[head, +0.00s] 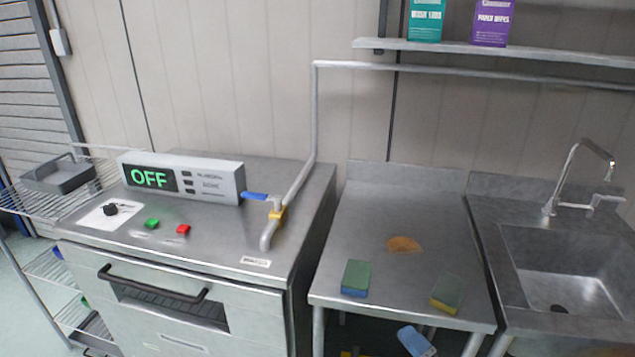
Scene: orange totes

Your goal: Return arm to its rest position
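Neither of my arms nor grippers shows in the head view. A steel machine (190,262) stands at the left with a display box (215,179) reading OFF in green. Its top has a black knob (110,209), a green button (152,223) and a red button (183,230). A pipe with a blue-handled valve (255,196) rises at its right side. The dark front handle (150,287) spans an opening in the front panel.
A sink (565,265) with a faucet (560,185) is at the right. A wall shelf (540,54) holds two boxes. A wire rack (25,200) carries a grey tray (58,175).

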